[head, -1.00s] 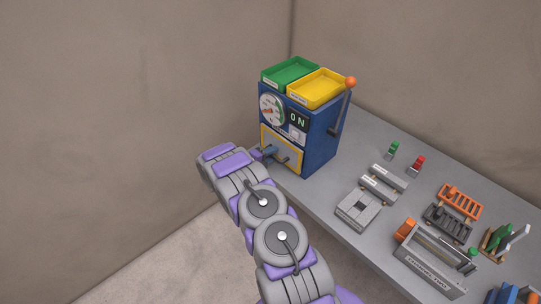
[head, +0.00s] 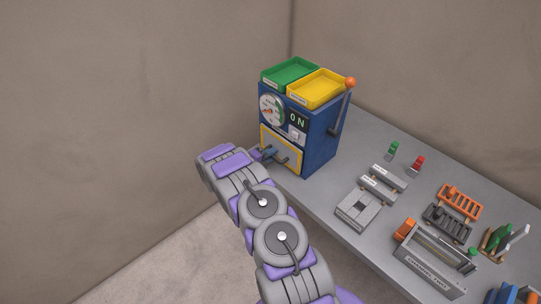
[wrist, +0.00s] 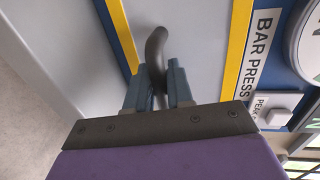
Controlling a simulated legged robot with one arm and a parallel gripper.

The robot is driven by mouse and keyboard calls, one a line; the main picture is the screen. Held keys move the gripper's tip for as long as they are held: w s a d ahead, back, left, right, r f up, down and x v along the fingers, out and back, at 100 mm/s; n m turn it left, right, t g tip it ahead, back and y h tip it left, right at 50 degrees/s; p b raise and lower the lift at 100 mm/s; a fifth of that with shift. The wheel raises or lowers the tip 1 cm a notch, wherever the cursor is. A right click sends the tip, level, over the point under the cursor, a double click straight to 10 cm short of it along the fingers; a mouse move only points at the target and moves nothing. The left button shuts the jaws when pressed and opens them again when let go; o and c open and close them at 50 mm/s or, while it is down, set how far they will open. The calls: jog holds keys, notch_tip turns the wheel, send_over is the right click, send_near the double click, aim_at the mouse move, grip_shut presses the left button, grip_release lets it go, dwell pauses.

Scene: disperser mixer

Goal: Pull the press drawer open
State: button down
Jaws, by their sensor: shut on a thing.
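The press (head: 318,144) is a blue box on the grey bench with a gauge, an "ON" display and a front drawer panel (head: 294,157) edged in yellow. In the wrist view the drawer panel (wrist: 195,27) is plain grey between yellow stripes. A dark curved handle (wrist: 156,46) stands out from it. My gripper (wrist: 160,82) has its two blue fingers on either side of the handle, shut on it. In the head view my gripper (head: 264,154) is at the press's front, partly hidden by my arm. The drawer looks closed.
Green (head: 289,72) and yellow (head: 317,88) trays sit on top of the press. An orange-knobbed lever (head: 343,106) is on its right side. Grey fixtures, racks and small coloured parts cover the bench (head: 320,192) to the right. The floor left of the bench is clear.

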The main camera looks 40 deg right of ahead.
jog(key=f+p+v, duration=0.2)
jog(key=f+v, duration=0.1)
jog(key=v, duration=1.4)
jog(key=shift+s+a+f+p, duration=0.2)
jog(key=shift+a+f+p, duration=0.15)
jog(key=shift+a, duration=0.2)
jog(key=c, duration=1.1)
grip_release()
jog(key=shift+d, duration=0.1)
jog(key=shift+c, duration=0.2)
jog(key=shift+w, duration=0.1)
jog(key=p+v, duration=0.1)
jog(key=v, duration=1.6)
jog(key=shift+a, duration=0.25)
